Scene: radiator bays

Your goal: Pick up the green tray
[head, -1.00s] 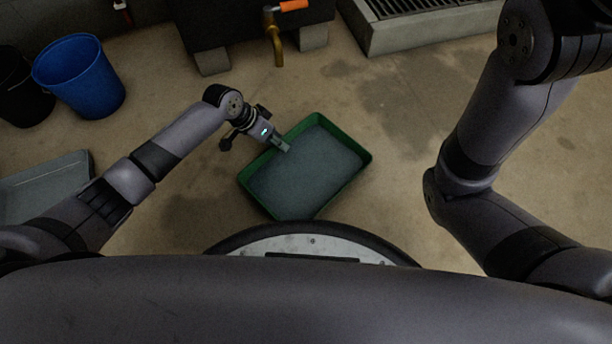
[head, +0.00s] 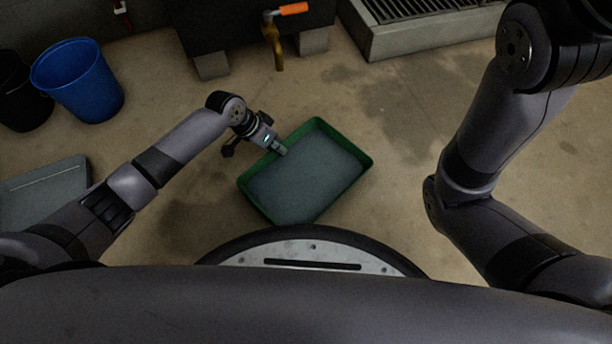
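The green tray (head: 355,184) lies on the floor in front of my base in the head view. It is rectangular, with green walls and a grey-blue inside that looks like liquid or a shaded floor; I cannot tell which. My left gripper (head: 281,150) is at the tray's upper left wall, with its fingertips at the rim. The fingers look close together, but whether they are closed on the rim is too small to tell. My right arm shows at the right; its gripper is outside the picture.
A blue bucket (head: 80,82) and a black bucket (head: 22,95) stand at the upper left. A grey tray (head: 45,190) lies at the left. A brass tap with an orange handle (head: 292,9) and a grated drain block (head: 420,38) are at the back. Floor right of the tray is clear.

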